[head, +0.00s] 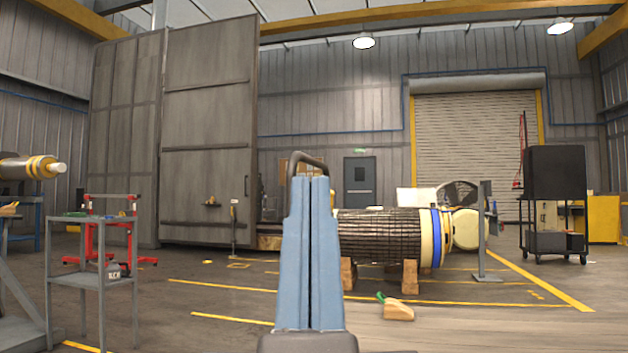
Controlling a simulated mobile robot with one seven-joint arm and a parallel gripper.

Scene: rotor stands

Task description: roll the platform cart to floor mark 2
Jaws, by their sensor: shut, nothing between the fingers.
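My gripper (311,180) stands upright in the middle of the head view, its two blue-grey fingers together with nothing between them. A dark bent tube (306,158) shows just above and behind the fingertips; I cannot tell whether it is a cart handle. A tan, low edge (269,242) shows left of the fingers, but I cannot make out a platform cart for sure. Yellow floor marks show as a small outlined patch (238,265) at left and short dashes (536,293) at right. No number is readable on them.
A large rotor (385,224) rests on wooden blocks right of centre. A wooden chock (398,311) lies in front of it. A grey shelf stand (98,249) and red wheeled frame (86,258) are at left. A dark wheeled cabinet (556,173) stands at right. Floor at centre left is open.

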